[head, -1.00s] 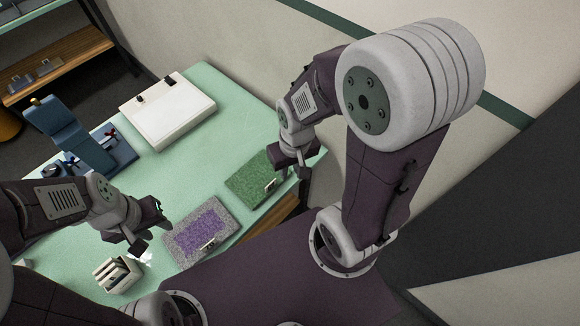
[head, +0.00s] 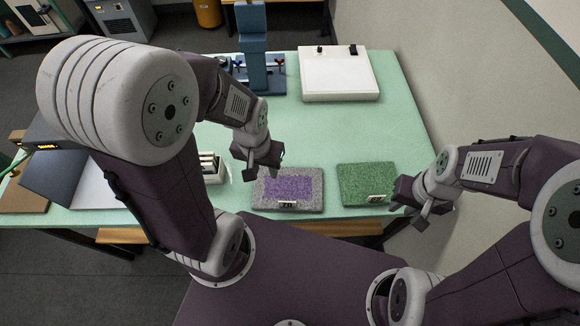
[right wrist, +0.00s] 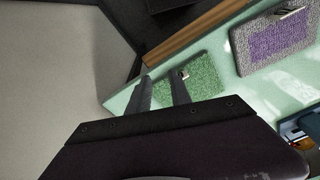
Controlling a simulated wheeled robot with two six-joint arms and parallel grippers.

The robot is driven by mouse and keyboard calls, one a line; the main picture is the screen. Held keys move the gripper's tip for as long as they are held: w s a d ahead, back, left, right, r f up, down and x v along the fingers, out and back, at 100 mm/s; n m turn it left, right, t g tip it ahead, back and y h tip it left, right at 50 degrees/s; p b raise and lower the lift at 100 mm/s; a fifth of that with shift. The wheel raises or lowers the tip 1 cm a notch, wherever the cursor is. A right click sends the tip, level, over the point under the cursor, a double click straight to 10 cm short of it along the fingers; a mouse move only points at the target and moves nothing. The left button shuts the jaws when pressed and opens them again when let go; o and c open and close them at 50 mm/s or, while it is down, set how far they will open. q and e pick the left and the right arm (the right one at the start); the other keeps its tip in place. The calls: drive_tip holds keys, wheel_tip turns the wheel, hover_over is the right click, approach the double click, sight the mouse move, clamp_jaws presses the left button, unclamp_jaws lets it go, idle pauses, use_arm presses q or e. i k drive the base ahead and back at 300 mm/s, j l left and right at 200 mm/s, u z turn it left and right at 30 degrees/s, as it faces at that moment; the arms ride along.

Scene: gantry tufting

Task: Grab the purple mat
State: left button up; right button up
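The purple mat (head: 288,186) lies flat near the table's front edge in the head view. It has a speckled grey border, a purple middle and a small white tag at its front edge. It also shows at the upper right of the right wrist view (right wrist: 280,40). My left gripper (head: 262,164) is open and empty, above and just left of the mat's back left corner. My right gripper (head: 412,208) is open and empty beside the front right of the green mat (head: 366,182). Its two fingers stand apart in the right wrist view (right wrist: 160,92).
The pale green table (head: 330,130) holds a white flat-topped box (head: 338,75) and a blue stand (head: 254,50) at the back. A small slotted holder (head: 210,168) stands left of the purple mat. A wall is on the right. The table between mats and box is clear.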

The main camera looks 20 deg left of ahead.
sight(294, 190)
drive_tip(key=k+j+u, duration=0.15)
drive_tip(key=j, duration=0.2)
drive_tip(key=k+j+u, duration=0.1)
drive_tip(key=k+j, duration=0.15)
drive_tip(key=k+j+u, duration=0.15)
drive_tip(key=j, duration=0.35)
drive_tip(key=k+j+u, duration=0.1)
drive_tip(key=j, duration=0.3)
drive_tip(key=k, duration=0.1)
